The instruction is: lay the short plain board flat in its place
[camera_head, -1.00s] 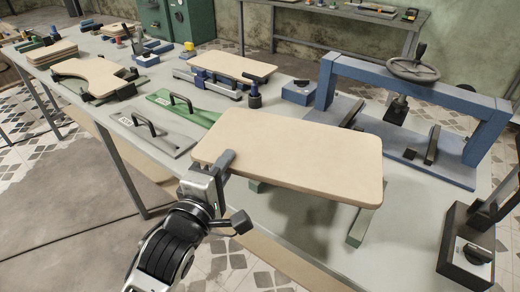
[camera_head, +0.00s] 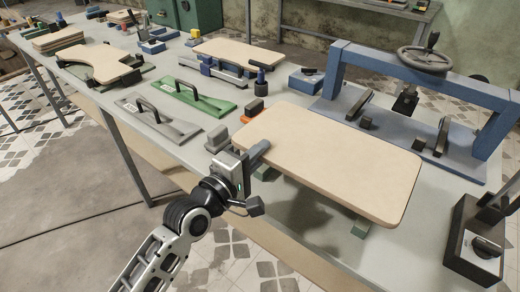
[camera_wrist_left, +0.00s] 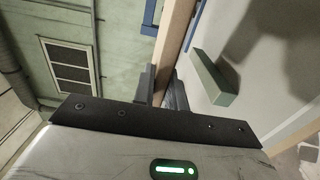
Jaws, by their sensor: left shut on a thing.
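The short plain board (camera_head: 340,160), a pale wooden rectangle with rounded corners, is held over the grey bench at the front right. My left gripper (camera_head: 258,153) is shut on its left edge. In the left wrist view the board (camera_wrist_left: 176,35) shows edge-on between the fingers (camera_wrist_left: 163,88). A green support block (camera_head: 361,228) shows below the board's front edge, and a green block also shows in the left wrist view (camera_wrist_left: 213,78). The board hides most of what lies under it. I cannot tell whether it touches the blocks. My right gripper is not in view.
A blue press frame with a handwheel (camera_head: 424,60) stands behind the board. A black box (camera_head: 475,240) stands at the right. Grey (camera_head: 160,118) and green (camera_head: 195,95) plates with handles lie to the left. Another board (camera_head: 237,53) rests on a fixture behind.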

